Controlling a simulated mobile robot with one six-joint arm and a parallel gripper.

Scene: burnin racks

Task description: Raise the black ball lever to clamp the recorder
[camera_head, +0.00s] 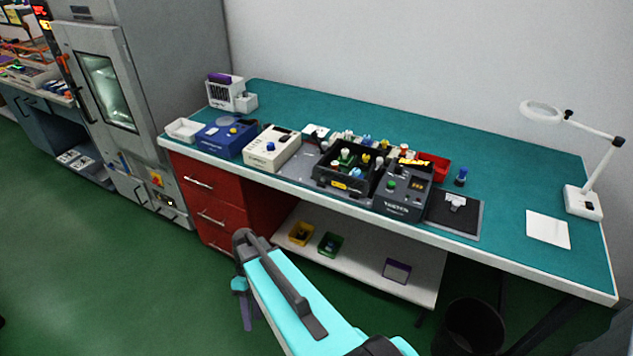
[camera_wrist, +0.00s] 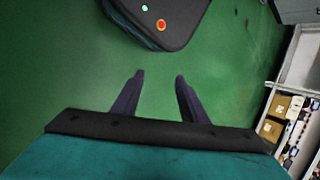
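I cannot make out the black ball lever or the recorder for certain at this size. A dark grey tester box (camera_head: 403,192) with small buttons stands at the bench's front edge, and a dark pad (camera_head: 453,213) with a small grey fixture (camera_head: 457,201) lies to its right. My gripper (camera_wrist: 158,76) is open and empty, its two dark fingers apart over the green floor. In the head view, my arm hangs in front of the bench, and the gripper's dark fingers (camera_head: 247,313) point down below bench height, far from the boxes.
The teal bench (camera_head: 330,112) holds a blue box (camera_head: 226,138), a white box (camera_head: 271,148), a black divided tray (camera_head: 346,180) and a red bin (camera_head: 433,165). A magnifier lamp (camera_head: 582,202) stands at right. A grey cabinet (camera_head: 165,80) stands left; a black waste bin (camera_head: 470,325) sits below.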

